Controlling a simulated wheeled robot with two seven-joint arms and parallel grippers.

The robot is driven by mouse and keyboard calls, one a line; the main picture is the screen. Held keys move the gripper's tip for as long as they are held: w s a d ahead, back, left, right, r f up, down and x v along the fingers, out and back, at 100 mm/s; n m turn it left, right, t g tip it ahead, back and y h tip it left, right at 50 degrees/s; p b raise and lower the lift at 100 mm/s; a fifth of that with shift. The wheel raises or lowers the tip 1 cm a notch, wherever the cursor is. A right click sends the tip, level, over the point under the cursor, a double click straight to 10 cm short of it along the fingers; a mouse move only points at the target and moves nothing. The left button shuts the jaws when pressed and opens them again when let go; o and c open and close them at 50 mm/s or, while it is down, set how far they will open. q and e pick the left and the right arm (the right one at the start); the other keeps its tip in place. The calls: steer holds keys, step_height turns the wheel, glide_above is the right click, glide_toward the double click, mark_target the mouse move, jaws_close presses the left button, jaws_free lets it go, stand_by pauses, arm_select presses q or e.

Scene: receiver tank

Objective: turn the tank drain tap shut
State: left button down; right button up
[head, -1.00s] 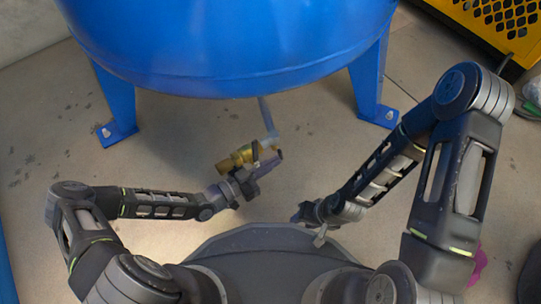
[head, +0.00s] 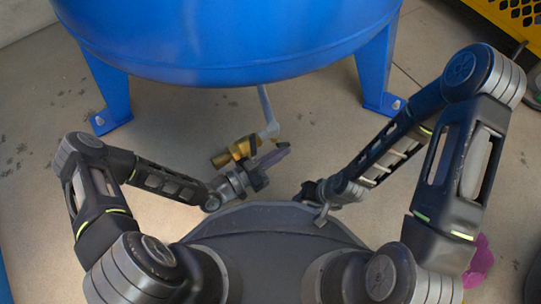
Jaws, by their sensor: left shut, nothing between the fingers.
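The blue tank (head: 230,45) fills the top of the head view. A grey pipe (head: 267,108) drops from under it to the brass drain tap (head: 232,153).
The tank's blue legs stand on the floor at left (head: 110,95) and right (head: 378,70). A yellow perforated panel (head: 510,12) is at the upper right. A magenta object (head: 480,260) lies on the floor at the lower right. The floor around the tap is clear.

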arm_select(q)
steer(key=shift+w+d+r+t+h, duration=0.2)
steer(key=shift+w+d+t+h, duration=0.35)
steer(key=shift+h, duration=0.35)
steer(key=shift+s, duration=0.15)
stand_by(0.8)
steer(key=p+v, duration=0.2)
steer(key=v, duration=0.5)
steer(key=shift+s+a, duration=0.2)
steer(key=shift+a, duration=0.05)
steer(key=c, duration=2.1)
jaws_free()
steer(key=shift+f, duration=0.1)
